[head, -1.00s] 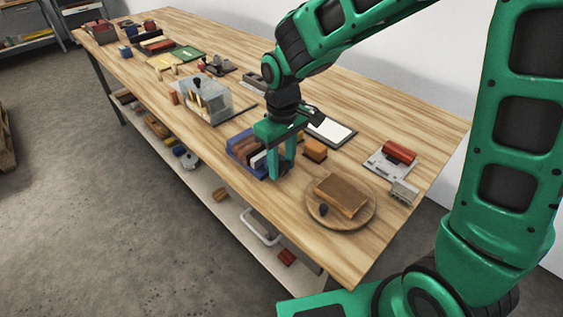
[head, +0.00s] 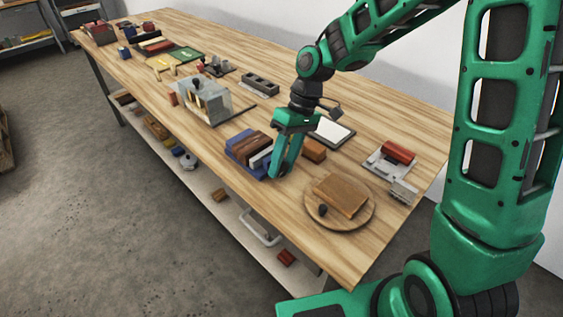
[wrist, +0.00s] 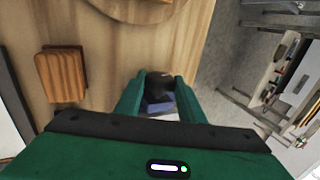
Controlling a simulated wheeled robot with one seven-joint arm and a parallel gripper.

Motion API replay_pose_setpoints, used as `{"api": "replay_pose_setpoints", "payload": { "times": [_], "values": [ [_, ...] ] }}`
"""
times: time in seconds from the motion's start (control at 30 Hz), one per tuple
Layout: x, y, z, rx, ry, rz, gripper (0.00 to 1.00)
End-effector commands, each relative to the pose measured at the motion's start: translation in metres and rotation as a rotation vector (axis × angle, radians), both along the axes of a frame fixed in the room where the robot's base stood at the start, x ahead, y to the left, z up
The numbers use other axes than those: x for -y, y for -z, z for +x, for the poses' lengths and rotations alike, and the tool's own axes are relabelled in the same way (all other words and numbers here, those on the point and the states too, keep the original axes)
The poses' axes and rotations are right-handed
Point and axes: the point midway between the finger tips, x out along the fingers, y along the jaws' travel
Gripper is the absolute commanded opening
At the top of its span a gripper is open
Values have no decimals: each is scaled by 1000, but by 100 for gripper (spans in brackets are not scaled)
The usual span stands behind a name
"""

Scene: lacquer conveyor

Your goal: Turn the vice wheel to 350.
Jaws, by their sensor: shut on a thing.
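The vice (head: 236,144) is a blue body near the front edge of the bench, with brown and pale blocks in it. My gripper (head: 276,176) points down at the vice's right end. In the wrist view my gripper (wrist: 158,88) is shut on a dark round piece, the vice wheel (wrist: 160,83), with a finger on each side. A bit of blue shows just below the wheel. In the head view the fingers hide the wheel. I cannot read any scale or mark on it.
A round wooden board (head: 360,218) with a wooden block and dark knob lies to the right. An orange-brown block (head: 314,150) and a white-topped pad (head: 333,131) are close behind my gripper. A clear box (head: 205,103) stands left. Bare bench lies in front of the board.

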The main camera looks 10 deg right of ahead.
Motion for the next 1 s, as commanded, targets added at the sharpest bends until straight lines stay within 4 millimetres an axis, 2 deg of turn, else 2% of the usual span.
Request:
{"api": "replay_pose_setpoints", "payload": {
  "times": [0.07,0.1,0.13,0.43,0.57,1.0],
  "values": [
    [3,0,1,0,8,-5,13],
    [3,0,1,0,8,-5,45],
    [3,0,1,1,7,-4,52],
    [1,0,1,1,3,-3,53],
    [3,-7,3,3,4,-2,53],
    [29,-76,21,4,5,-4,53]
  ]
}}
